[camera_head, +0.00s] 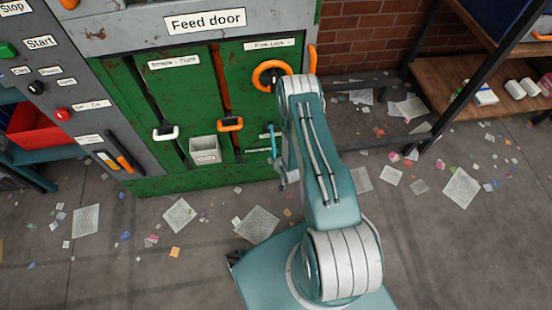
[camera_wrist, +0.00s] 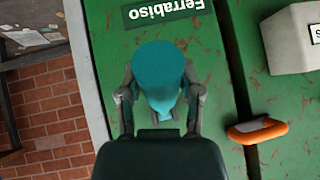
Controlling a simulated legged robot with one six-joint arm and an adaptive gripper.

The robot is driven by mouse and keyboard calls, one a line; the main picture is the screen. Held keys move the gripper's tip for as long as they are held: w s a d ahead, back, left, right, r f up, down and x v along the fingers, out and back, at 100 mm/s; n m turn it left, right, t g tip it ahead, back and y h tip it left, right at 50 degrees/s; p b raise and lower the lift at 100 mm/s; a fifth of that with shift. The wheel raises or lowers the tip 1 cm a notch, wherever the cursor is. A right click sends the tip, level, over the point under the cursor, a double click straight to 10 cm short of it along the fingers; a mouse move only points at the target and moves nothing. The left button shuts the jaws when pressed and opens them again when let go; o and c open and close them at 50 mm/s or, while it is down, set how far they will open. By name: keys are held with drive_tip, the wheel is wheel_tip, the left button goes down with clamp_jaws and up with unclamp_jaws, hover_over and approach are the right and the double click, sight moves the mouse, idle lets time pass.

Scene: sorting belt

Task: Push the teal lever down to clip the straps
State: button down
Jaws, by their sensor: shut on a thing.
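The teal lever (camera_wrist: 160,70) fills the middle of the wrist view, in front of the green door panel (camera_wrist: 215,80). Its rounded end faces the camera. My gripper (camera_wrist: 160,100) has one finger on each side of the lever and is shut on it. In the head view a thin teal piece (camera_head: 272,136) shows on the lower right of the green door (camera_head: 245,70), just left of my arm. My arm hides part of that side, and the fingers cannot be made out clearly there. The straps cannot be made out.
An orange handle (camera_head: 230,124), a white handle (camera_head: 165,132) and a small grey box (camera_head: 204,149) stick out from the doors. An orange wheel (camera_head: 270,75) sits above. Shelves (camera_head: 500,75) stand at right. Paper scraps litter the floor.

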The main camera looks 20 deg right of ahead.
drive_tip(key=shift+f, duration=0.4)
drive_tip(key=shift+c, duration=1.3)
unclamp_jaws()
drive_tip(key=v, duration=1.1)
drive_tip(key=shift+s, duration=0.4)
drive_tip(key=shift+r, duration=0.1)
